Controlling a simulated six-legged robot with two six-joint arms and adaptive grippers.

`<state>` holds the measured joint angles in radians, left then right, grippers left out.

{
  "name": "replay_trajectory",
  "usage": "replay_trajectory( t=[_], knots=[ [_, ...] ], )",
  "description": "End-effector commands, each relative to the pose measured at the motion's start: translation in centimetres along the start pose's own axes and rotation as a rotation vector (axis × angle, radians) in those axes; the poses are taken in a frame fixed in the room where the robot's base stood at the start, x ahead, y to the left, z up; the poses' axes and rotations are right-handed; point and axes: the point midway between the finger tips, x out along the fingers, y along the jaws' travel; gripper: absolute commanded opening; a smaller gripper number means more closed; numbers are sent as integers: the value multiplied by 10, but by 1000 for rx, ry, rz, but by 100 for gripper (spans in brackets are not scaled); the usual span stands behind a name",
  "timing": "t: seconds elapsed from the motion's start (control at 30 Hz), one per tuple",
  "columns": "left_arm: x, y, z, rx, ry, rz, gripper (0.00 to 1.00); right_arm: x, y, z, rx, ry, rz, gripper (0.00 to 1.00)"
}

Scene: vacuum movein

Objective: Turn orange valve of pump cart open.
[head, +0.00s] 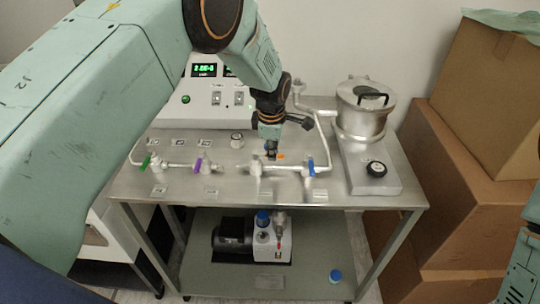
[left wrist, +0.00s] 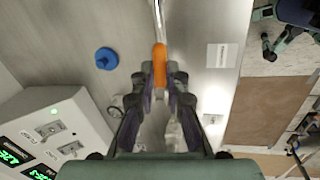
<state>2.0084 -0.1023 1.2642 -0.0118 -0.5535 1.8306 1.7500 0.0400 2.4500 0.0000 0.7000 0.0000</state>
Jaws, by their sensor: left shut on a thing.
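The orange valve handle (head: 280,156) shows as a small orange piece on the pipework of the pump cart (head: 225,185). In the left wrist view the orange handle (left wrist: 160,62) stands lengthwise between the fingertips. My left gripper (head: 271,152) comes down on it from above and is shut on it. Its two dark fingers also show in the left wrist view (left wrist: 161,84), one on each side of the handle. The valve body is mostly hidden by the gripper. My right gripper is not in view.
Green (head: 146,160), purple (head: 198,163) and blue (head: 310,167) valve handles sit on the same pipe line. A metal chamber (head: 362,112) stands at the right, a control box (head: 208,98) behind. Cardboard boxes (head: 470,170) close off the right side. A pump (head: 270,240) sits below.

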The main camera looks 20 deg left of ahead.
Motion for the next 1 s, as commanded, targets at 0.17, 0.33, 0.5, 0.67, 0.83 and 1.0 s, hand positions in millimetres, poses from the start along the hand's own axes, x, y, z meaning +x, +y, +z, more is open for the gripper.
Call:
replay_trajectory(
  t=[0.17,0.33,0.5,0.67,0.83,1.0],
  knots=[
    [3,3,1,-82,15,0,0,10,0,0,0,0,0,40],
    [2,6,0,-128,23,-1,0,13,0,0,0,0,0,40],
    [2,7,0,-145,26,0,0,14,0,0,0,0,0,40],
    [1,7,0,-148,27,0,0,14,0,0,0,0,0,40],
    [1,7,0,-148,26,1,0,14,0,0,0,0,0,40],
    [1,8,0,-147,26,1,25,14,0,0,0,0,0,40]
  ],
)
